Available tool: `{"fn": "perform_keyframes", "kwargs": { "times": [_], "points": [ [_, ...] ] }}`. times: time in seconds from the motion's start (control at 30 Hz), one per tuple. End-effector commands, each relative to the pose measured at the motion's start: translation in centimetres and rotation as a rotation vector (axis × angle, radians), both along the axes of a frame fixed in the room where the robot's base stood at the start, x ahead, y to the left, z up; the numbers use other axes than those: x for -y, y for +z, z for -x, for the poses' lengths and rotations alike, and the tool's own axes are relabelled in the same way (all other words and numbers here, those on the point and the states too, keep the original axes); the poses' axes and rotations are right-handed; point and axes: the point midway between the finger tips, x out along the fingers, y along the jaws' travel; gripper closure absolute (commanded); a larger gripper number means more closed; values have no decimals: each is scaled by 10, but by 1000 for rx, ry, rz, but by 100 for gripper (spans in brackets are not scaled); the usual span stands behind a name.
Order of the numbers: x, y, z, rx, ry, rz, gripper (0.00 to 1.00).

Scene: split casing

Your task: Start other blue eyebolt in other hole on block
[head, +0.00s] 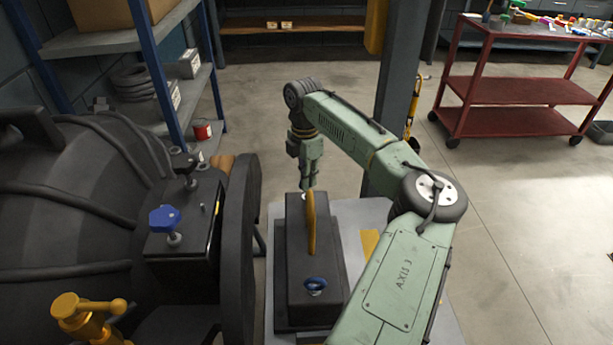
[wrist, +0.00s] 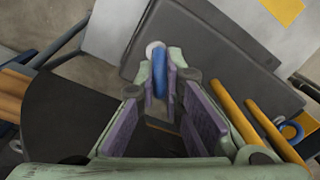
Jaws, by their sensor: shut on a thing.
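The dark block (head: 312,265) stands on a pale table with a yellow handle (head: 310,225) arching over its top. One blue eyebolt (head: 315,286) sits at the block's near end; its ring also shows at the right of the wrist view (wrist: 291,131). My gripper (head: 308,184) points down over the block's far end. In the wrist view my gripper (wrist: 160,67) is shut on the other blue eyebolt (wrist: 160,80), held by its ring between the fingertips. A pale round spot (wrist: 153,49) shows by the fingertips. I cannot tell whether the shank is in the hole.
A black casing with a blue knob (head: 163,218) and a large dark flange (head: 240,255) stands close on the left. A brass valve (head: 85,315) is at the lower left. A red cart (head: 515,90) and a grey post (head: 398,90) stand behind. Open floor lies right.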

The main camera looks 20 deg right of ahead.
Motion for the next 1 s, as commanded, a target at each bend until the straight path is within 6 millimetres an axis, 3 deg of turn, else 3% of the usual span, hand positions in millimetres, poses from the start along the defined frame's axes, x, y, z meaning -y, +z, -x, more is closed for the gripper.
{"fn": "perform_keyframes", "kwargs": {
  "times": [1.0],
  "points": [
    [0,-9,0,1,0,0,100]
  ]
}}
